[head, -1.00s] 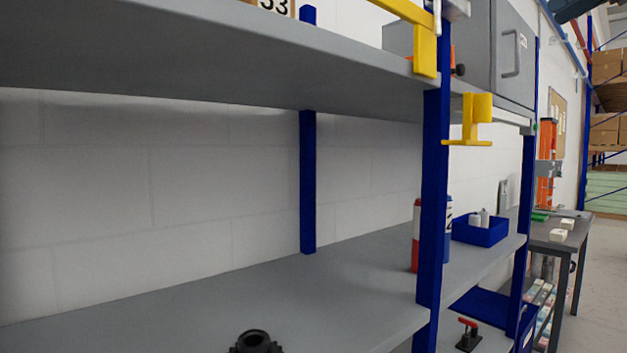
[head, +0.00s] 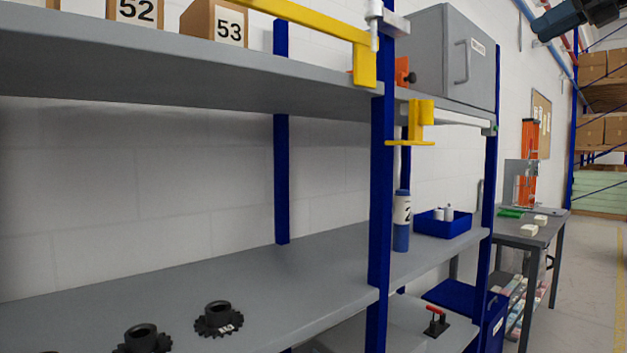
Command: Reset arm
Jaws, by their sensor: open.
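A dark blue and black part (head: 575,18), which looks like part of my arm, reaches in at the top right corner, high in front of the back racks. I cannot make out any fingertips on it. It touches nothing that I can see. My gripper itself is not visible.
A grey shelf unit with blue posts (head: 381,190) fills the left, with black gears (head: 218,319) on its lower shelf. A yellow bracket (head: 411,128) juts out. A blue tray (head: 443,224) stands farther right. Beyond is a grey bench (head: 520,232) with pale blocks. Floor at far right is clear.

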